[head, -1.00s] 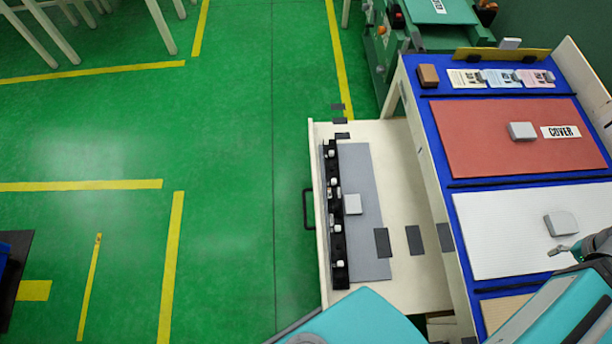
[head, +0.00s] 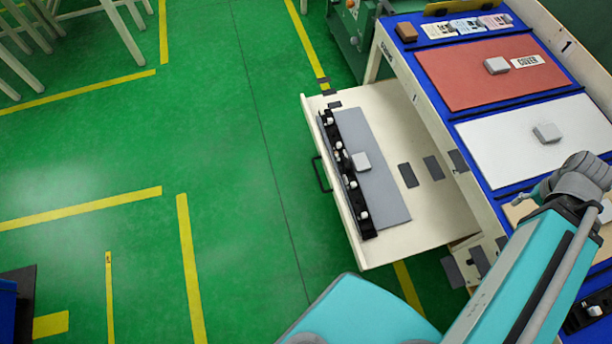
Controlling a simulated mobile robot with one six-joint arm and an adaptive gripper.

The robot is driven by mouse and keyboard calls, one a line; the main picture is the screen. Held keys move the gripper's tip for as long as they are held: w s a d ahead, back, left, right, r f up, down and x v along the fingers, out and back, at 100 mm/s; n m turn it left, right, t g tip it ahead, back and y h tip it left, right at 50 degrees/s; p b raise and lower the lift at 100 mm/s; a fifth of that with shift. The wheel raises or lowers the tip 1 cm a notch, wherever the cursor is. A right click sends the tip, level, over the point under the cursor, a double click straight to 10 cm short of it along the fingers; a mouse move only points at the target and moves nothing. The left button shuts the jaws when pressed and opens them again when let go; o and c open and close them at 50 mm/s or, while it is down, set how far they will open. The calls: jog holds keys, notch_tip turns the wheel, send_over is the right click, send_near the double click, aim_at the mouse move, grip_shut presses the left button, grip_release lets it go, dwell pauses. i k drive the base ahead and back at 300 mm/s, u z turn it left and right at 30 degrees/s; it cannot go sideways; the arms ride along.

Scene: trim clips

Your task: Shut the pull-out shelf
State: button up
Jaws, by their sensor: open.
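The pull-out shelf (head: 440,225) is a cream board drawn out to the left from under the workbench's left side. A black handle (head: 321,174) is on its left front edge. On the shelf lie a grey panel (head: 385,195), a black rail with white clips (head: 346,178) and a small light-grey block (head: 361,162). My gripper (head: 536,190) shows only in small part at the right, over the workbench, largely hidden by my arm. It is open, apart from the shelf and its handle.
The workbench has a blue top with a red panel (head: 480,75), a white panel (head: 500,145) and small blocks. Another black rail with clips (head: 590,312) lies at its lower right. Green floor (head: 240,200) with yellow lines is clear left of the shelf. White-legged furniture (head: 45,40) stands at upper left.

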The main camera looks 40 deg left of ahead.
aim_at(441, 214)
jog(key=u, duration=0.05)
jog(key=k, duration=0.3)
jog(key=u, duration=1.5)
jog(key=i, duration=1)
jog(key=z, duration=0.05)
